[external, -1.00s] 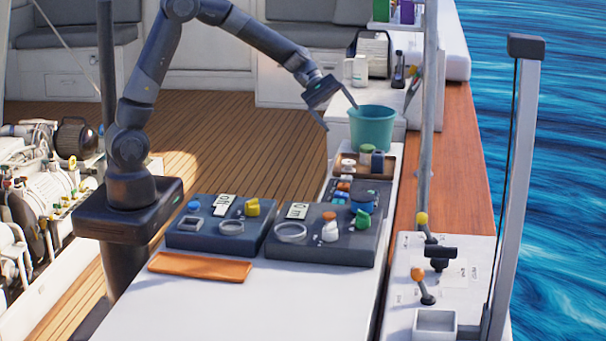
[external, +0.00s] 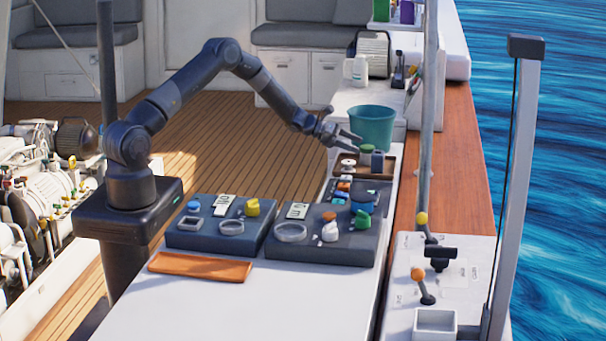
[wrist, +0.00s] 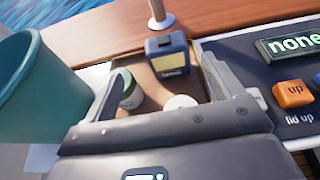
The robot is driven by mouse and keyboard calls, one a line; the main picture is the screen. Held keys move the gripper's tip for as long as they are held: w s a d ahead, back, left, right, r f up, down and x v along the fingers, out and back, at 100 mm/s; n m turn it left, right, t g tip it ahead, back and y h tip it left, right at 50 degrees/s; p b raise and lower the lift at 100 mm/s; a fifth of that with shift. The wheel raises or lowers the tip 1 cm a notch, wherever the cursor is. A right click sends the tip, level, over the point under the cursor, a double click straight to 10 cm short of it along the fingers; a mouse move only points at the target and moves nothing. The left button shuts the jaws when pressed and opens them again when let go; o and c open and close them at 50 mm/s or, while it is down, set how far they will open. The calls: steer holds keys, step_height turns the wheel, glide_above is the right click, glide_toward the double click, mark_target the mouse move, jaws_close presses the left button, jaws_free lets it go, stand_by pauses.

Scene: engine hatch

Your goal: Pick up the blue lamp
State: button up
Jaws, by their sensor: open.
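The blue lamp (wrist: 168,56), a dark blue box with a pale yellow face and a small handle on top, stands upright in a wooden tray. In the external view the lamp (external: 377,160) shows at the tray's right side, below the teal bucket. My gripper (external: 356,142) is open and just above and left of the lamp. In the wrist view its fingers (wrist: 165,80) are spread, with the lamp beyond them and between their directions. Nothing is held.
A green-lidded jar (wrist: 130,92) and a white round item (wrist: 180,102) stand in the tray (external: 338,172) close to the lamp. The teal bucket (external: 372,127) is directly behind.

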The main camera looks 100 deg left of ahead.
mark_target(377, 152)
steer(key=x, duration=0.4)
steer(key=shift+d, duration=0.1)
steer(key=shift+d+x, duration=0.15)
steer(key=shift+x, duration=1.2)
steer(key=shift+d+x, duration=0.15)
steer(key=shift+x, duration=1.2)
steer(key=shift+w+r, duration=0.1)
steer(key=shift+r, duration=0.05)
steer(key=shift+c, duration=0.5)
steer(key=c, duration=1.1)
